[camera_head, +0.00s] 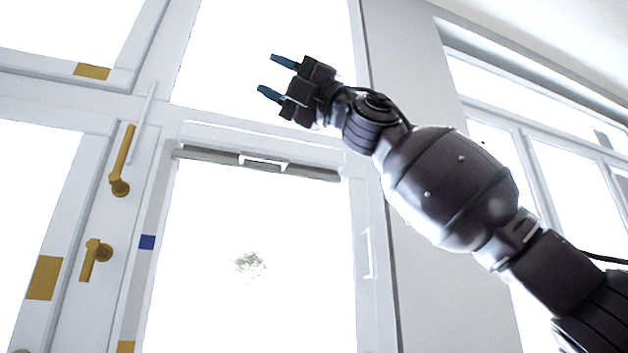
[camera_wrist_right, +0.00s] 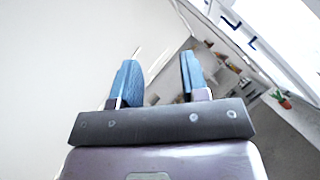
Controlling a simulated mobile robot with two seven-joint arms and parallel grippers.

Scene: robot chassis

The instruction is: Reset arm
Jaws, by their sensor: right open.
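My right gripper (camera_head: 268,76) is raised at the upper middle of the head view, at the end of my dark right arm, which comes in from the lower right. Its two blue fingertips point left and stand apart with nothing between them. In the right wrist view the same gripper (camera_wrist_right: 158,80) shows two blue fingers spread, with an empty gap. My left gripper is in neither view.
Behind the arm in the head view is a white door frame (camera_head: 150,97) with bright panes and brass handles (camera_head: 119,186). A pale wall column (camera_head: 420,290) stands behind the forearm. A potted plant (camera_wrist_right: 282,97) shows in the right wrist view.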

